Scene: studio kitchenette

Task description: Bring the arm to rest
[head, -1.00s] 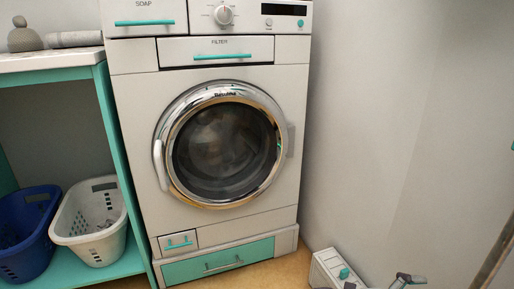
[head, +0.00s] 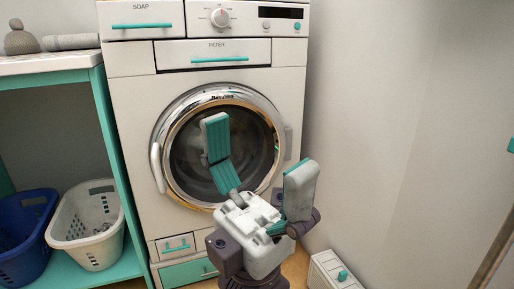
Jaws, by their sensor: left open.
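My left gripper (head: 257,168) is raised in the lower middle of the head view, in front of the washing machine (head: 290,120). Its two teal and grey fingers are spread wide apart with nothing between them. It covers part of the round door (head: 178,150) and of the teal bottom drawer (head: 182,274). The door looks shut. I cannot tell how far the gripper is from the machine. My right gripper is not in view.
On the left stands a teal shelf unit (head: 115,165) with a blue basket (head: 20,225) and a white basket (head: 85,235) on its lower shelf. A small white box (head: 328,270) with a teal knob stands on the floor at right.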

